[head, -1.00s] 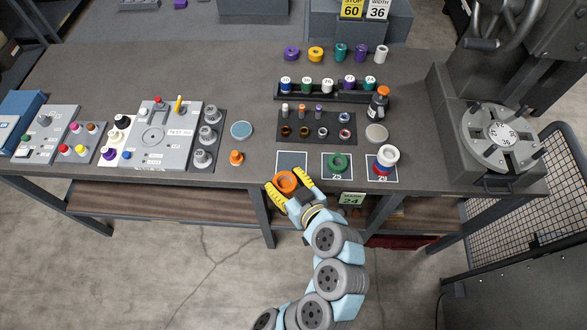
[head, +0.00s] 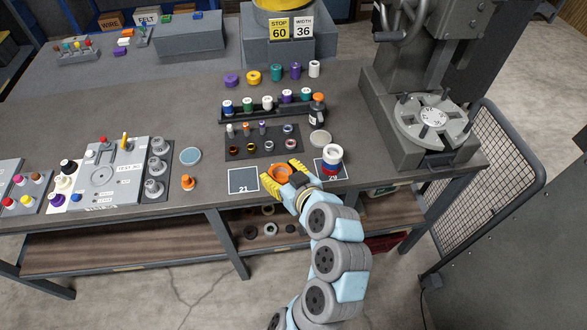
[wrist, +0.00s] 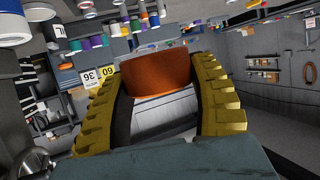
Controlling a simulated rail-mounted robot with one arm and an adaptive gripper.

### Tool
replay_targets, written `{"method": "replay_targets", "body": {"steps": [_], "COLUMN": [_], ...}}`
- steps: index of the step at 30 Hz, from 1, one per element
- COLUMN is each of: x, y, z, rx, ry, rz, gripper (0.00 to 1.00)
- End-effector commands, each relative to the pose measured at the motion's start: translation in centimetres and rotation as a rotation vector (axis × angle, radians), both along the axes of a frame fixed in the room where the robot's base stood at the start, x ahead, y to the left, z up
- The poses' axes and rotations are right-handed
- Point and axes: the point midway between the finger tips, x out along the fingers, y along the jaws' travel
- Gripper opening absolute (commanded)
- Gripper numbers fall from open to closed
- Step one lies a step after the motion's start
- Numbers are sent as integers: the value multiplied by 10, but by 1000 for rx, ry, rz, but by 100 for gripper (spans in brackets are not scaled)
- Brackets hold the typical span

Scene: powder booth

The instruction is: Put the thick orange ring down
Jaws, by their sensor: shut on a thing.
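The thick orange ring (head: 278,171) sits between the yellow fingers of my gripper (head: 284,170), which is shut on it. In the wrist view the ring (wrist: 160,72) fills the space between both fingers (wrist: 160,85). In the head view the gripper and ring appear over the table's front strip, between the pad marked 21 (head: 243,188) and the right-hand pad (head: 320,174). Pad 21 is bare. The right-hand pad carries a stack with a white ring (head: 332,152) on top. The middle pad and its green ring are hidden behind my gripper. I cannot tell the ring's height above the table.
A dark tray (head: 222,146) with small parts and a black rack (head: 245,118) of numbered spools stand behind. A small orange knob (head: 188,183) and a pale blue disc (head: 190,156) lie left of pad 21. A press with a round turntable (head: 432,120) stands at right.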

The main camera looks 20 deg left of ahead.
Motion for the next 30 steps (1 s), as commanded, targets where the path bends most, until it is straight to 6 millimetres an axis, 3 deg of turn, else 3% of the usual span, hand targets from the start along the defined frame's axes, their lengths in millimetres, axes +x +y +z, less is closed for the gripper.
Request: {"method": "replay_targets", "body": {"steps": [18, 30], "x": [78, 112], "y": [20, 29], "z": [-36, -79], "rx": [1, 1], "ry": [1, 3], "rz": [0, 0], "gripper": [20, 20]}}
